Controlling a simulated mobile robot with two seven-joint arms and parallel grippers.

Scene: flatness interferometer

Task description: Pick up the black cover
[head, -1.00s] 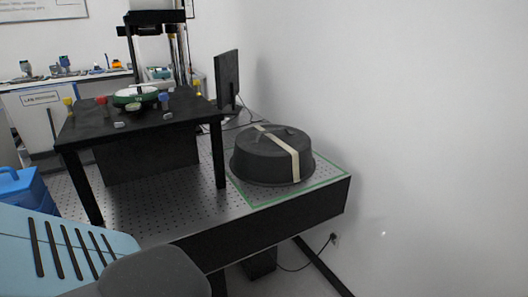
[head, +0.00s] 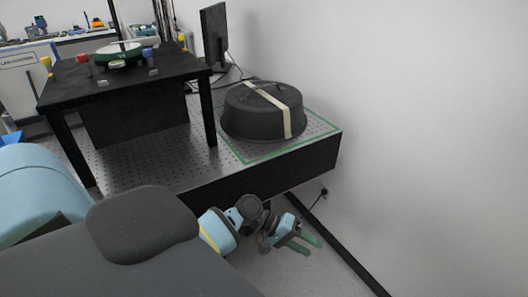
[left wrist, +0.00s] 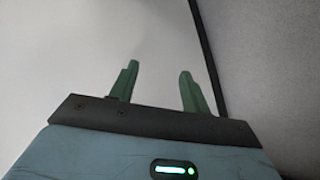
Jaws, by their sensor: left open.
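The black cover (head: 262,111) is a round dark dome with a top handle and a pale strap across it. In the head view it sits upright on the perforated optical table (head: 165,166), inside a green outlined area at the table's right end. My left gripper (head: 307,246) is below and in front of the table edge, well apart from the cover, and its green fingers point right. In the left wrist view its two fingers (left wrist: 157,88) are spread with nothing between them. The cover does not show in that view. My right gripper is not seen.
A raised black stand (head: 125,77) with a green-rimmed round piece and colored knobs (head: 83,57) stands left of the cover. A dark monitor (head: 214,35) stands behind. A white wall (head: 430,120) bounds the right. A cable hangs below the table's right end.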

